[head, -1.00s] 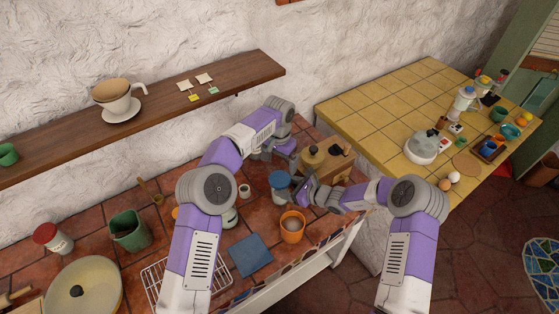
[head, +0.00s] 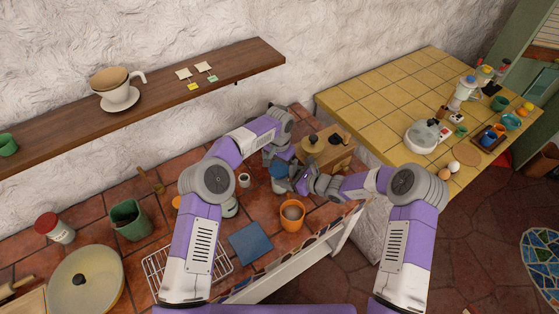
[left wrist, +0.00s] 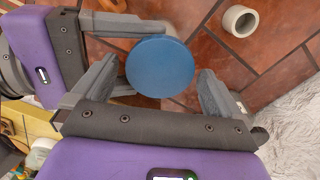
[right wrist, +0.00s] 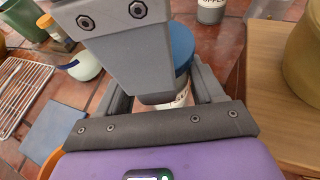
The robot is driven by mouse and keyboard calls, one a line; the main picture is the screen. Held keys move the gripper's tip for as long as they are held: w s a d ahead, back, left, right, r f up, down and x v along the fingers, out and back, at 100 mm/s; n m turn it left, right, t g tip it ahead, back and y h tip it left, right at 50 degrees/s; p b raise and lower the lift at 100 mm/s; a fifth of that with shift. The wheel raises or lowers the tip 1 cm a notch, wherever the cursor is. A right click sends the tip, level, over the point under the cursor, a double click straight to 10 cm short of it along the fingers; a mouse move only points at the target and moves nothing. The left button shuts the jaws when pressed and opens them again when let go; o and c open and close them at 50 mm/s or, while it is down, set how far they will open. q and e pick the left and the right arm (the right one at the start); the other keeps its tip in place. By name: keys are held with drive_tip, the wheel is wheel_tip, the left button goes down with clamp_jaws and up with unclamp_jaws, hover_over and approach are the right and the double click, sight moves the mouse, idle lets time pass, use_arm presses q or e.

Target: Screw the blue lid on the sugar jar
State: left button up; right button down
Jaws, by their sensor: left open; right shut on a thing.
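The sugar jar (right wrist: 181,98), white with dark lettering, stands upright between the fingers of my right gripper (right wrist: 165,95), which is shut on it. The blue lid (left wrist: 160,66) sits over the jar's top; I cannot tell how tightly it fits. In the head view the lid (head: 277,172) is partly covered by the grippers. My left gripper (left wrist: 158,76) is open, with its fingers on either side of the lid. It hides part of the jar and lid in the right wrist view.
A wooden box with a round brass top (head: 313,145) stands close behind, to the right. An orange cup (head: 291,215) is in front, near the counter edge. A small white cup (left wrist: 240,20) is nearby. A blue cloth (head: 250,244) and wire rack (head: 160,272) lie to the left.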

drive_tip(key=shift+r, duration=0.1)
use_arm(q)
drive_tip(key=c, duration=1)
drive_tip(key=shift+m, duration=1.7)
drive_tip(key=o, duration=1)
drive_tip(key=shift+r, duration=0.15)
